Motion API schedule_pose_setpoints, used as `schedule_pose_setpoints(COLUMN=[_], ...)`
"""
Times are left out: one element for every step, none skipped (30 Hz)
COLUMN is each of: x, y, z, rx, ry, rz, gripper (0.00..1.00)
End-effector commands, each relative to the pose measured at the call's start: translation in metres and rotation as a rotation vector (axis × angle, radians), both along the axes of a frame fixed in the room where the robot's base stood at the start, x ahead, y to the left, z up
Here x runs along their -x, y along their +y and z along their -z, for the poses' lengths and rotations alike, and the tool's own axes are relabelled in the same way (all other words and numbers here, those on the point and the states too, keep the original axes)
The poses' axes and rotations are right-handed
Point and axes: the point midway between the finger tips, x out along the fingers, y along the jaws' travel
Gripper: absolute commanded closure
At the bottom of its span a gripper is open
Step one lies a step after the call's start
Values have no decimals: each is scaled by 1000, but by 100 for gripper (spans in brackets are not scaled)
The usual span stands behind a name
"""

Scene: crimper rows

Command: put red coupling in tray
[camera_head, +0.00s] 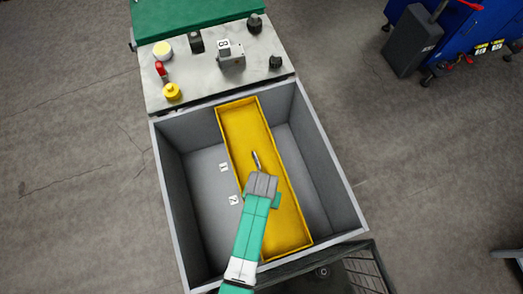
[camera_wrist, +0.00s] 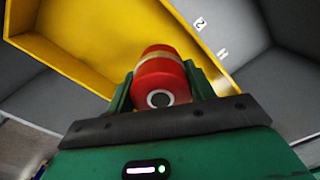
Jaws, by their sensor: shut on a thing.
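The red coupling (camera_wrist: 162,82), a round red piece with a tan band and a dark hole in its end, sits between the green fingers of my gripper (camera_wrist: 158,90) in the wrist view. My gripper is shut on it. The long yellow tray (camera_head: 240,128) lies inside a grey bin in the head view, and its floor and wall also show behind the coupling in the wrist view (camera_wrist: 75,25). In the head view my arm reaches over the tray's middle and hides the coupling. I cannot tell the coupling's height above the tray floor.
The grey bin (camera_head: 172,165) has high walls around the tray. Behind it a grey worktop (camera_head: 200,75) carries a yellow knob (camera_head: 172,91), a small red part (camera_head: 160,69), a grey block (camera_head: 231,57) and dark fittings. A blue cart (camera_head: 490,35) stands at the upper right.

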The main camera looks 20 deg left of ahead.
Motion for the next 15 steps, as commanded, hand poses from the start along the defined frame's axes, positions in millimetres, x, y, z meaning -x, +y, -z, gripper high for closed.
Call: schedule_pose_setpoints(x=[0,0,-1,0,0,0,0,0,-1,-1,0,-1,-1,-1,-1], y=[0,0,0,0,0,0,0,0,0,0,0,0,0,0,0], z=[2,2,3,7,13,21,27,32,38,41,43,44,44,44,43], rx=[0,0,0,0,0,0,0,0,0,0,0,0,0,0,0], ry=[0,-1,-1,0,0,2,1,1,0,0,0,-1,-1,-2,-2], rz=[0,0,0,0,1,1,1,1,0,0,0,0,0,0,0], gripper=[76,76,76,76,76,76,76,76,76,76,76,76,76,76,76])
